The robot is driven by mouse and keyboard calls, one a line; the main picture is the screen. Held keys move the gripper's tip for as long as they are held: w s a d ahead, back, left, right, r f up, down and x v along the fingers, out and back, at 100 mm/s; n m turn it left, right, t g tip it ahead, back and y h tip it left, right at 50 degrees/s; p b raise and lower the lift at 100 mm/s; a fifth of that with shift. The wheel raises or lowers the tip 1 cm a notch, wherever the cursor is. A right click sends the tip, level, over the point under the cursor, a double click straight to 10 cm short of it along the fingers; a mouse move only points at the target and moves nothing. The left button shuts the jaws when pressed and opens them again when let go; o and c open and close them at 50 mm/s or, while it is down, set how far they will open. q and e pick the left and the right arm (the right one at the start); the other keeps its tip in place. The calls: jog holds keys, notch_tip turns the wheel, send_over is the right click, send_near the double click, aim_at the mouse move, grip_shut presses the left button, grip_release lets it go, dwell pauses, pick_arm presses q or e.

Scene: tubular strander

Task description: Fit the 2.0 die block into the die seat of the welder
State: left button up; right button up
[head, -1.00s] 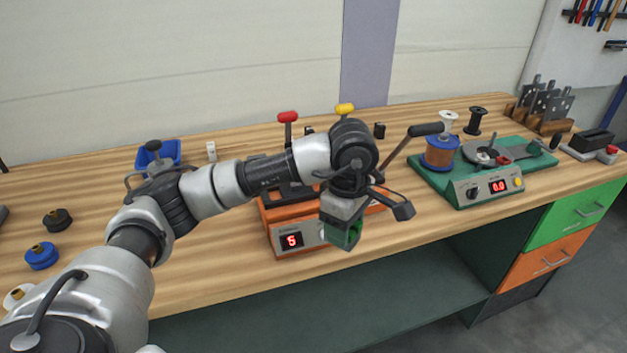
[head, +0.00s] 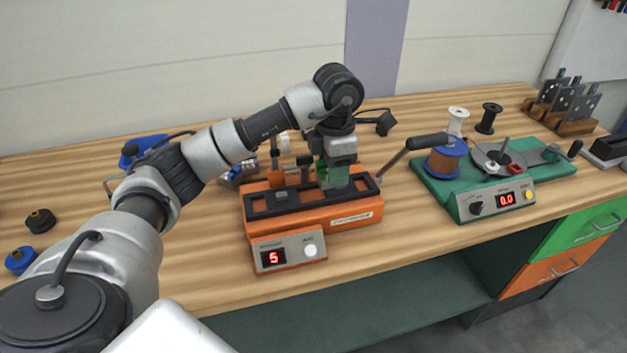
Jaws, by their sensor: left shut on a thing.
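The orange welder (head: 355,212) stands on the bench, with a red "5" on its display and a dark slotted top bed. My left gripper (head: 337,178) reaches down over the right part of that bed. It is shut on a small green block (head: 338,176), taken as the 2.0 die block; no marking on it is readable. The block is close above or at the bed. The gripper and block hide the die seat, so I cannot tell whether they touch. My right gripper is not in view.
A green machine (head: 459,205) with a copper spool and long black-gripped lever stands right of the welder. Grey plates in a wooden rack (head: 575,125) stand at the back right. Blue and black spools lie at left. Bench in front of the welder's right side is clear.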

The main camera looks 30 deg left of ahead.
pick_arm(q)
send_over(313, 196)
jog(key=shift+d+f+p, duration=0.25)
jog(key=shift+f+p, duration=0.1)
jog(key=shift+f, duration=0.9)
jog(key=shift+a+f, duration=0.25)
jog(key=shift+f, duration=0.05)
notch_tip(313, 196, down, 4)
jog(key=shift+r+p, duration=0.1)
jog(key=shift+p, duration=0.45)
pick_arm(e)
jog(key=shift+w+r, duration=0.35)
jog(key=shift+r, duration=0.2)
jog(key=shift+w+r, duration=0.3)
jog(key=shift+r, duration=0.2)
pick_arm(q)
jog(key=shift+f, duration=0.2)
jog(key=o, duration=1.3)
jog(key=shift+s, duration=0.1)
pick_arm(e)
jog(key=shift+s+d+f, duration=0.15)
